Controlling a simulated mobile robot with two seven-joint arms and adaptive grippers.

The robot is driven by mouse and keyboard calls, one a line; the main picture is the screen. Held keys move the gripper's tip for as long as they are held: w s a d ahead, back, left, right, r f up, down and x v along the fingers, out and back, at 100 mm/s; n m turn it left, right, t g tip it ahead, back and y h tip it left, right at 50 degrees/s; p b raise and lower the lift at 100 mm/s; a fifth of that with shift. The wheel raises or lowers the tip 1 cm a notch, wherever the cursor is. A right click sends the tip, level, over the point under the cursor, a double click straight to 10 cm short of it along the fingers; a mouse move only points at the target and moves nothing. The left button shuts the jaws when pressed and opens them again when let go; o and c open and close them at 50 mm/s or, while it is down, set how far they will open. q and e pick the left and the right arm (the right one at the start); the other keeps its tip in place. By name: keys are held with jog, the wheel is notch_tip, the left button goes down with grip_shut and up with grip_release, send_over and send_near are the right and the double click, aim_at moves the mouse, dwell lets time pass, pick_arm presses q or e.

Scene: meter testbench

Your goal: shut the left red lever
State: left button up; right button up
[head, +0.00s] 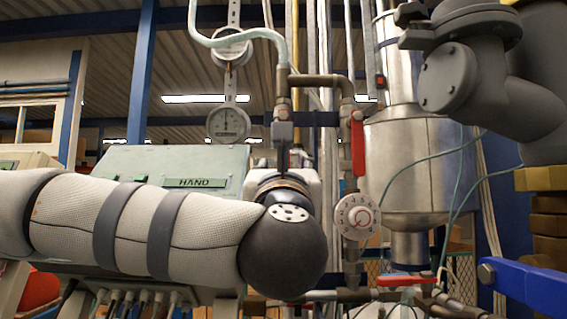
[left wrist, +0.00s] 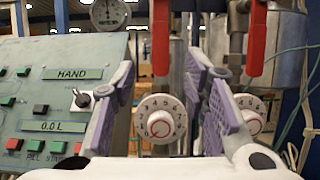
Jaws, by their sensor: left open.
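In the left wrist view the left red lever (left wrist: 161,38) hangs straight down in front of its pipe, above a round white dial (left wrist: 160,118). My left gripper (left wrist: 163,78) is open, its purple-padded fingers to either side of the lever's lower end and the dial. No contact shows. The right red lever (left wrist: 257,42) also hangs down, outside the right finger. In the head view my left gripper (head: 283,182) is mostly hidden behind my dark elbow joint, below the left valve (head: 283,130). The left lever cannot be made out there; the right red lever (head: 358,147) shows clearly.
A green control panel (left wrist: 62,100) stands close on the left. A pressure gauge (head: 228,123) hangs behind. A horizontal red handle (head: 405,281) sits low on the right.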

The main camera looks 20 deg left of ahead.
pick_arm(q)
jog(key=x, duration=0.7)
jog(key=r+x, duration=0.1)
jog(key=x, duration=0.3)
jog(key=shift+s, duration=0.1)
jog(key=shift+c, duration=0.6)
grip_shut()
